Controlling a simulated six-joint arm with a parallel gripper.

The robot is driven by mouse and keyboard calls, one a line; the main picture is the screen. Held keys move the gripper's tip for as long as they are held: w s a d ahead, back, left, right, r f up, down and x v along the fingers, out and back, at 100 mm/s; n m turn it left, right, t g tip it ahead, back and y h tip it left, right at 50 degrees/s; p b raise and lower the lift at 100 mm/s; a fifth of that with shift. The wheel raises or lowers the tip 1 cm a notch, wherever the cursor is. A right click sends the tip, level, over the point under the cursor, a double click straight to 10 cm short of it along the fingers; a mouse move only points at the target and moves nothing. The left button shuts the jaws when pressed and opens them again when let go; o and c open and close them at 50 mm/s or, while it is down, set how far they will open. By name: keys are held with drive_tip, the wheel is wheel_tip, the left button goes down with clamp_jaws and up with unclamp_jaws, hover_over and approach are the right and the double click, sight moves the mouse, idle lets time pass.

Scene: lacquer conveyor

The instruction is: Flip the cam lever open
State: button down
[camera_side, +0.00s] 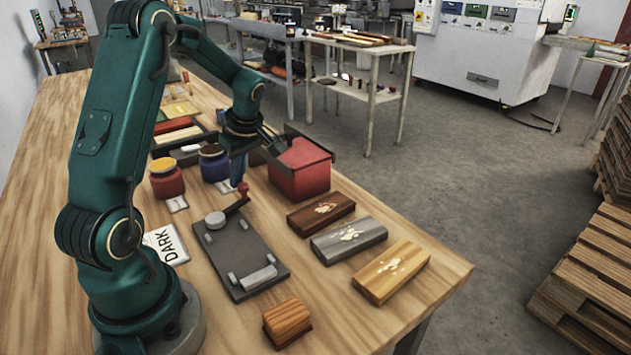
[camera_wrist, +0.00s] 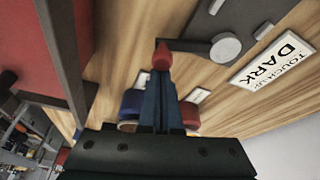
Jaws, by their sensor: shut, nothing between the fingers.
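The cam lever is a dark arm (camera_side: 232,207) with a red knob (camera_side: 243,188) and a grey round pivot (camera_side: 215,220). It sits at the back end of a dark fixture plate (camera_side: 240,258) and points toward the back right. My gripper (camera_side: 238,182) is shut and empty, pointing down right by the knob. In the wrist view the red knob (camera_wrist: 162,56) lies just past my fingertips (camera_wrist: 161,74). The lever arm (camera_wrist: 188,46) runs right from it to the pivot (camera_wrist: 225,46). I cannot tell whether the fingers touch the knob.
A red block (camera_side: 300,170) in a dark frame stands right of my gripper. Red (camera_side: 166,180) and blue (camera_side: 213,165) jars stand on its left. Brown (camera_side: 320,212), grey (camera_side: 348,240) and tan (camera_side: 390,272) blocks lie right. A DARK card (camera_side: 166,245) lies left of the plate.

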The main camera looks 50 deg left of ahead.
drive_tip(key=shift+w+d+m+t, duration=0.3)
drive_tip(key=shift+d+m, duration=0.25)
drive_tip(key=shift+m, duration=0.35)
drive_tip(key=a, duration=0.4)
drive_tip(key=shift+s+a+r, duration=0.1)
drive_tip(key=shift+s+r, duration=0.05)
drive_tip(key=shift+s, duration=0.25)
drive_tip(key=v, duration=0.9)
drive_tip(key=shift+d+r, duration=0.35)
drive_tip(key=shift+w+d, duration=0.1)
drive_tip(key=shift+w, duration=0.05)
